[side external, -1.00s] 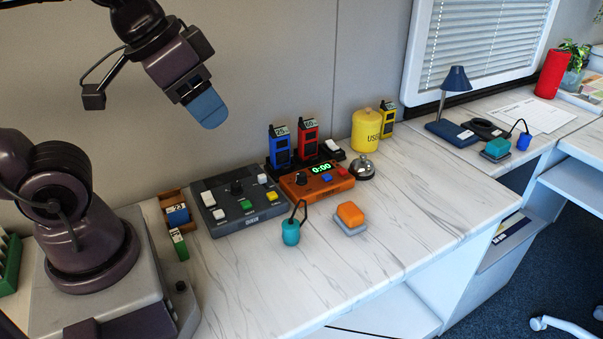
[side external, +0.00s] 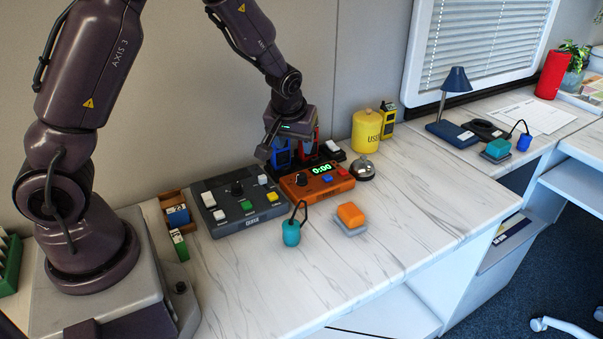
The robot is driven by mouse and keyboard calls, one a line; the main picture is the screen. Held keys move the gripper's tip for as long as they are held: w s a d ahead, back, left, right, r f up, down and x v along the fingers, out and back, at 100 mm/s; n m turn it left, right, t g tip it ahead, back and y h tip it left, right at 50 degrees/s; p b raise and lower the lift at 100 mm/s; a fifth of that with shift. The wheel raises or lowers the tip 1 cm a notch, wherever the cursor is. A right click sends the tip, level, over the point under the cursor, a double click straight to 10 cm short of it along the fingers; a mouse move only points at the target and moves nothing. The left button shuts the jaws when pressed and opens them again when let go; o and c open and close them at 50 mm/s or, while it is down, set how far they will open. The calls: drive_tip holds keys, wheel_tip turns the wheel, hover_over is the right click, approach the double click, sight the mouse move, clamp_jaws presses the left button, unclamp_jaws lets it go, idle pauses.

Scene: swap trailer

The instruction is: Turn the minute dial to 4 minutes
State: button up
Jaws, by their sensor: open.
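The orange timer box (side external: 325,188) sits on the marble counter, its green display (side external: 322,169) reading 0:00. A dark dial (side external: 301,179) is at the left of its top face, beside blue and red buttons. My gripper (side external: 286,155) points down just above and behind the dial, its fingers apart with nothing visibly held. It looks clear of the dial, but exact depth is hard to tell. It partly hides the blue radio (side external: 283,159) and red radio (side external: 308,149) behind the box.
A dark grey control box (side external: 263,212) with its own knob stands left of the timer. A silver bell (side external: 364,169) and yellow canister (side external: 366,132) are to the right. A teal object (side external: 291,233) and orange block (side external: 351,214) stand in front. The counter's front is clear.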

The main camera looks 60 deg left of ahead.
sight(302, 175)
drive_tip(key=x, duration=1.3)
drive_tip(key=shift+w, duration=0.2)
drive_tip(key=shift+r, duration=0.1)
drive_tip(key=shift+c, duration=0.4)
drive_tip(key=shift+d, duration=0.1)
drive_tip(key=c, duration=0.8)
drive_tip(key=shift+s+m+t+h, duration=0.1)
drive_tip(key=shift+m+t+h, duration=0.35)
drive_tip(key=shift+m, duration=0.65)
drive_tip(key=shift+m+t+h, duration=0.25)
drive_tip(key=shift+m+h, duration=0.4)
drive_tip(key=shift+m, duration=1.35)
